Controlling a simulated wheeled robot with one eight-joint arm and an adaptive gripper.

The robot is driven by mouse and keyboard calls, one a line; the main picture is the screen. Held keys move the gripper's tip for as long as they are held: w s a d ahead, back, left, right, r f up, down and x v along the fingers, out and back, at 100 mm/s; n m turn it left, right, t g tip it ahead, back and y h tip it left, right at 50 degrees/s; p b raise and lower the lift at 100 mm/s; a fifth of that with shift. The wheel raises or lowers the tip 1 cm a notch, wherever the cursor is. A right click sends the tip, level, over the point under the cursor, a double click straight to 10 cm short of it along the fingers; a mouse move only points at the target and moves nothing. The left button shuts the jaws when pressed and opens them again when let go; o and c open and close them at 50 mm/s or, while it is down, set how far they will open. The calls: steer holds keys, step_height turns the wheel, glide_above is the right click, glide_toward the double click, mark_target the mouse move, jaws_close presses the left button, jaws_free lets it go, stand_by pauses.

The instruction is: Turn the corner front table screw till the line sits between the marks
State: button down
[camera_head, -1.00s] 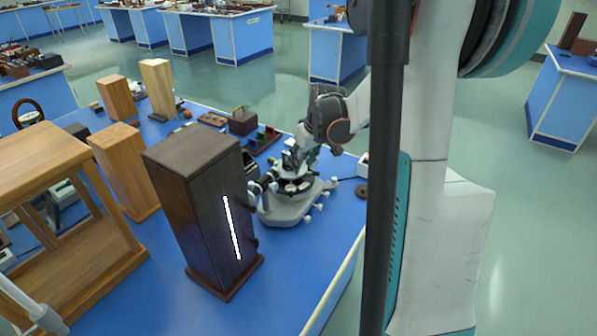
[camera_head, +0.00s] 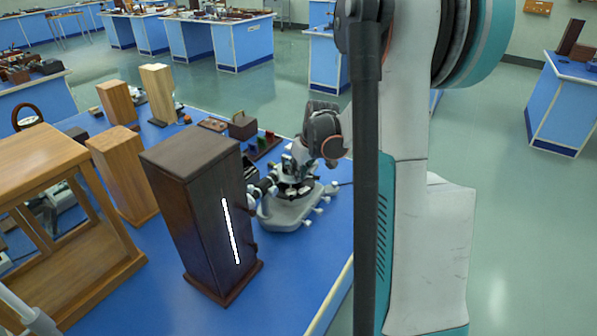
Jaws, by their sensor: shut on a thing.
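The spectrometer (camera_head: 284,213) stands on the blue bench just right of the tall dark wooden box, with its grey base and several white knobs visible. My gripper (camera_head: 297,166) reaches down over its small table from the upper right. Its jaws are small here and partly lost against the instrument's dark parts. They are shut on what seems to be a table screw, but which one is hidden.
The dark wooden box (camera_head: 190,205) with a bright white slit (camera_head: 230,232) stands close left of the spectrometer. Wooden blocks (camera_head: 122,175) and a wooden frame (camera_head: 60,215) fill the left. Small items (camera_head: 242,125) lie behind. The bench front (camera_head: 300,270) is clear.

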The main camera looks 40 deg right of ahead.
steer(key=shift+a+m+h, duration=0.15)
steer(key=shift+m+h, duration=0.35)
steer(key=shift+m, duration=0.9)
steer(key=c, duration=1.7)
jaws_free()
steer(key=shift+o, duration=0.2)
steer(key=shift+r, duration=0.1)
steer(key=v, duration=1.1)
steer(key=shift+r, duration=0.4)
steer(key=shift+a, duration=0.1)
